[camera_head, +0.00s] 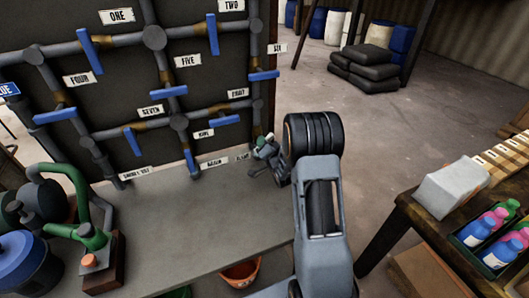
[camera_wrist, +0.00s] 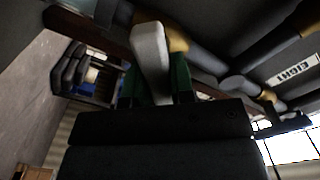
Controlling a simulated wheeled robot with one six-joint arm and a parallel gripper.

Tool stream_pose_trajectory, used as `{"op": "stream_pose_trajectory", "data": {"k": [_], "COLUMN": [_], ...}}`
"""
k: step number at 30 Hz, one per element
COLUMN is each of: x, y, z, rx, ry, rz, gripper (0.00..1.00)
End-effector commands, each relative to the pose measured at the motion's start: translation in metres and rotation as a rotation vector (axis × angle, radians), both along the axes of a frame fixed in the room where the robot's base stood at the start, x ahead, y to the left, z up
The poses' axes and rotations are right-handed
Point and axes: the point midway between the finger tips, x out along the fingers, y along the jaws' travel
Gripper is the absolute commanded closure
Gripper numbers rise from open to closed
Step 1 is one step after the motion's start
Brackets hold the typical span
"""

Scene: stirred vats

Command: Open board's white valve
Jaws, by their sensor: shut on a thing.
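The board (camera_head: 215,80) stands upright on the left, with grey pipes and several blue valve handles. The white valve's pale handle (camera_wrist: 150,55) shows in the wrist view between the green fingers of my gripper (camera_wrist: 157,88). The fingers are shut on it, one on each side. In the head view my gripper (camera_head: 262,148) is at the board's lower right edge, above the grey worktop. There my wrist and the small scale hide most of the white valve.
The grey worktop (camera_head: 190,225) runs below the board, with a green-piped pump (camera_head: 90,235) at its left. An orange bucket (camera_head: 240,272) stands under its front edge. A wooden table (camera_head: 405,205) with a white box (camera_head: 452,188) and bottles is at right. Open floor lies behind.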

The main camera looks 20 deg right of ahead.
Motion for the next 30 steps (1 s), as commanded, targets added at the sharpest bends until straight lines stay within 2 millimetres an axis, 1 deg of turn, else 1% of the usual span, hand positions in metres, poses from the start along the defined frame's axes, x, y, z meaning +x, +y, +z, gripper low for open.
{"op": "stream_pose_trajectory", "data": {"k": [1,18,24,30], "x": [0.0000,0.0001,0.0000,0.0001], "y": [-0.0002,-0.0002,0.0000,0.0000], "z": [-0.0067,-0.0052,-0.0038,-0.0022], "rx": [-0.043,-0.562,-0.696,-0.787], "ry": [-0.003,-0.001,0.001,0.002], "rz": [-0.001,-0.002,-0.001,-0.001], "gripper": [1.00,1.00,1.00,1.00]}}
